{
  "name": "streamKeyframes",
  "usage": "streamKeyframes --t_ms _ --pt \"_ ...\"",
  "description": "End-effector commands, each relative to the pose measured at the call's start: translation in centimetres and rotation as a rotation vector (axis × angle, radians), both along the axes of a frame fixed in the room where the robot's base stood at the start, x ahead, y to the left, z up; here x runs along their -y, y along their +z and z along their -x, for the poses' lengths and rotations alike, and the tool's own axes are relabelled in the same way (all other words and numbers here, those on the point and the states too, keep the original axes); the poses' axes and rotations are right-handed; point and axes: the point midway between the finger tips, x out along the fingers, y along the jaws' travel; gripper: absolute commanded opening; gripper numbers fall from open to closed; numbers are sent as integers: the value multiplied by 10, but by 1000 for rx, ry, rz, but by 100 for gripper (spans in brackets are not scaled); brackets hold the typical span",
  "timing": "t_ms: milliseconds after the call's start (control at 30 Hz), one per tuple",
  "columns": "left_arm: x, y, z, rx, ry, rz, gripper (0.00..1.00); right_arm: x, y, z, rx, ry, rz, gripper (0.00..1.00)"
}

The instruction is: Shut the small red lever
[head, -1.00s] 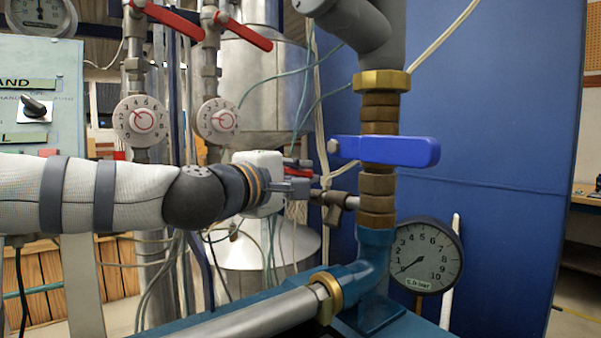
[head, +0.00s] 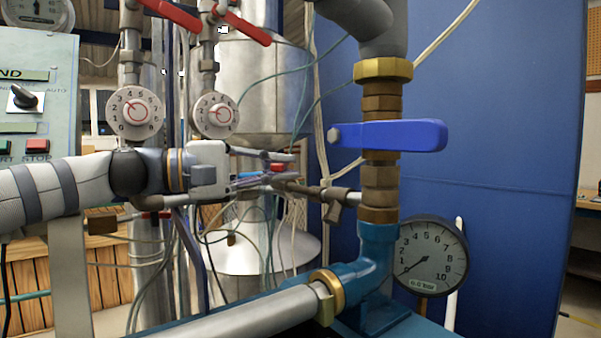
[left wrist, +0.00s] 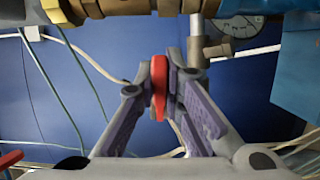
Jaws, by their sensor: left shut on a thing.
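The small red lever (head: 278,167) is on the thin side branch of the brass pipe column in the head view, partly hidden by my fingers. In the left wrist view the red lever (left wrist: 159,86) shows edge-on between the two fingertips. My left gripper (head: 283,173) reaches in from the left and is shut on the lever; its fingers (left wrist: 160,92) touch it from both sides in the left wrist view. My right gripper is in neither view.
A large blue lever (head: 390,136) sits on the brass column just right of my gripper. A pressure gauge (head: 430,256) is below it, and a silver pipe (head: 240,318) runs along the front. Two red-handled valves (head: 243,27) and thin cables are behind the arm.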

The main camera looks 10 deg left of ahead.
Motion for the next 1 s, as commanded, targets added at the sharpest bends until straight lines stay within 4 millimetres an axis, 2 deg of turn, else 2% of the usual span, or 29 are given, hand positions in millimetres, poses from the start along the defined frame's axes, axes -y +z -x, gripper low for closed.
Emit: streamKeyframes --t_ms 400,1000 --pt "-11 1 -1 3 -197 1 0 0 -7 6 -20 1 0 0" --pt "-13 3 0 4 -237 2 0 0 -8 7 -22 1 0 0"
